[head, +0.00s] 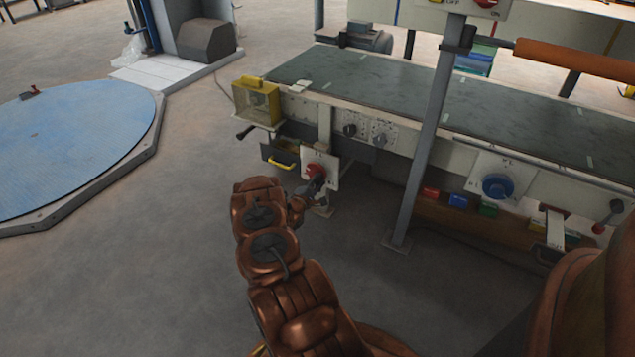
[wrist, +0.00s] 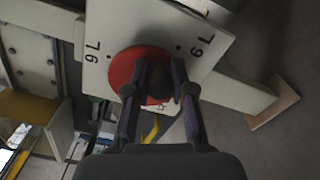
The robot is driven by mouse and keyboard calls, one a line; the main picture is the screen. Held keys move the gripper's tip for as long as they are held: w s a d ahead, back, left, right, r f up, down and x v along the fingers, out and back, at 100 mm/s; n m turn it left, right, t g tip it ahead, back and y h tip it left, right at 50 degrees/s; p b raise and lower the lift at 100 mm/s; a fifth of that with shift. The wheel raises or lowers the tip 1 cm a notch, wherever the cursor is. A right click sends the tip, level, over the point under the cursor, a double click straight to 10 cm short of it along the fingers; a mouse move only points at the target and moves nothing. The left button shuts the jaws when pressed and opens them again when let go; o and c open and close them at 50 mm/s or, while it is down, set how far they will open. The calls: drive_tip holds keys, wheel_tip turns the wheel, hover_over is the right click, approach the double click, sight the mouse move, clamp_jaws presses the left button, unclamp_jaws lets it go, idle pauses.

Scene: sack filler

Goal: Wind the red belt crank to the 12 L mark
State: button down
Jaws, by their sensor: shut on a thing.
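The red belt crank (head: 315,171) sits on a white plate (head: 327,160) on the front of the conveyor's near end. In the wrist view the crank is a red disc (wrist: 122,68) with a dark knob (wrist: 158,84). My gripper (wrist: 160,88) is shut on the crank's dark knob, one finger on each side. In the head view my gripper (head: 316,186) reaches the crank from below. The plate in the wrist view (wrist: 200,25) carries two readable labels, apparently 9 L at left and 6 L at right, each with a dot. I cannot make out a 12 L label.
The conveyor (head: 370,95) runs to the right, with a blue knob (head: 497,187) further along. A yellow box (head: 257,100) and a drawer with a yellow handle (head: 281,157) are left of the crank. A grey post (head: 428,140) stands to the right.

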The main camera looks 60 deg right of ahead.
drive_tip(key=shift+s+r+n+p, duration=0.1)
drive_tip(key=shift+n+p, duration=0.1)
drive_tip(key=shift+n, duration=0.35)
drive_tip(key=shift+r+n+p, duration=0.1)
drive_tip(key=shift+n+p, duration=0.05)
drive_tip(key=shift+n, duration=0.4)
drive_tip(key=shift+r+n+p, duration=0.25)
drive_tip(key=shift+n+p, duration=0.15)
drive_tip(key=shift+r+n+p, duration=0.2)
drive_tip(key=shift+n+p, duration=0.1)
drive_tip(key=shift+n, duration=0.7)
drive_tip(key=shift+r+n, duration=0.2)
drive_tip(key=shift+n, duration=0.2)
drive_tip(key=shift+r+n+p, duration=0.2)
drive_tip(key=shift+n+p, duration=0.25)
drive_tip(key=shift+n, duration=0.65)
